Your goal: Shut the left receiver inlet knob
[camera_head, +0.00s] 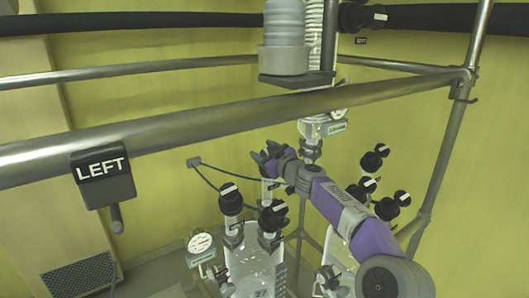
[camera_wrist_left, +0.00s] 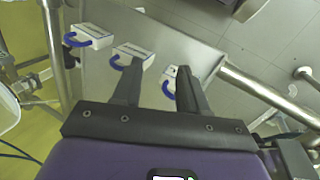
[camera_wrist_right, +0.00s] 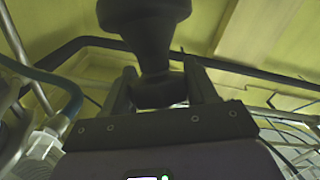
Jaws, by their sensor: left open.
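My right gripper (camera_head: 272,152) reaches in from the right in the head view, at the top of a stem behind the left glass receiver (camera_head: 250,270). In the right wrist view a black knob-like part (camera_wrist_right: 145,15) rises ahead of the fingers, and its lower end (camera_wrist_right: 158,92) lies between them; firm contact is unclear. Two black knobs with white bars, one on the left (camera_head: 230,198) and one on the right (camera_head: 272,215), stand above this receiver. No label marks the inlet. My left gripper (camera_wrist_left: 158,85) is open and empty in the left wrist view.
A metal rail (camera_head: 230,115) with a LEFT sign (camera_head: 101,170) crosses in front. Several black knobs (camera_head: 385,205) stand right of my right arm. A round gauge (camera_head: 200,243) is at lower left. White blocks with blue loops (camera_wrist_left: 133,53) lie beyond my left fingers.

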